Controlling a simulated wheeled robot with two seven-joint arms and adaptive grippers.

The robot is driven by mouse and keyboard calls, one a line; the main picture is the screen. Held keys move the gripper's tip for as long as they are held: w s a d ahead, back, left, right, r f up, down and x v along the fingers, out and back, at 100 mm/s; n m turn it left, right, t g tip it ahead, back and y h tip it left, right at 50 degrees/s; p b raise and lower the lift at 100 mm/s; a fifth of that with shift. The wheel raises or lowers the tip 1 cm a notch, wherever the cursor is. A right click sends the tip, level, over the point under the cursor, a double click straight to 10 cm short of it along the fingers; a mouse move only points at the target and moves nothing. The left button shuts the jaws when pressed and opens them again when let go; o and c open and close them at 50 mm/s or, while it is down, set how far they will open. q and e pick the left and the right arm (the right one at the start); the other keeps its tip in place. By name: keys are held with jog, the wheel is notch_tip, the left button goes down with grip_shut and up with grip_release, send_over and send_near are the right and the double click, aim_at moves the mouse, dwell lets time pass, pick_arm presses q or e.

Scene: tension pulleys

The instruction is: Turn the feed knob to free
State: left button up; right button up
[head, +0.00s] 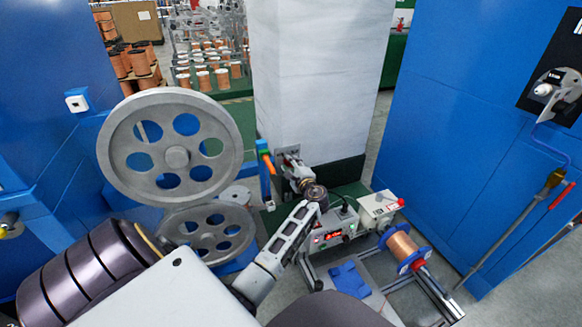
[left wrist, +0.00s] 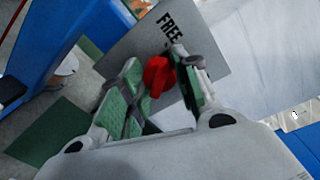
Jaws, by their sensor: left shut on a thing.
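The red feed knob (left wrist: 157,76) shows in the left wrist view, in front of a grey plate (left wrist: 125,52) with the black word FREE (left wrist: 169,28) above it. My left gripper (left wrist: 156,64) has its green-padded fingers on both sides of the knob and is shut on it. Part of the knob is hidden by the fingers, and I cannot tell exactly where it points. In the head view my left gripper (head: 290,160) reaches the small plate low on the white pillar, and the knob is hidden there. My right gripper is not in view.
The white pillar (head: 310,80) stands behind the knob. Large grey pulleys (head: 172,148) are to the left. A box with a red display (head: 333,235) and a copper wire spool (head: 402,247) stand to the right of my arm. Blue cabinets (head: 475,140) flank both sides.

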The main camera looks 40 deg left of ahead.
pick_arm(q)
jog(key=shift+f+n, duration=0.1)
jog(key=shift+n, duration=0.4)
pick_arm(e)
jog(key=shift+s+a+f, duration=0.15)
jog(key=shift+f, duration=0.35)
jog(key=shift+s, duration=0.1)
pick_arm(q)
jog(key=o, duration=1)
jog(key=shift+o, duration=0.2)
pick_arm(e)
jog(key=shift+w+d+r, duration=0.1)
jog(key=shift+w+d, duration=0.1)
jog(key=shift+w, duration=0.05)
pick_arm(q)
jog(key=f+v, duration=0.1)
jog(key=v, duration=1.1)
jog(key=shift+r, duration=0.5)
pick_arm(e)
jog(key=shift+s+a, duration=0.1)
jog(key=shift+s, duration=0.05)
pick_arm(q)
jog(key=shift+s, duration=0.1)
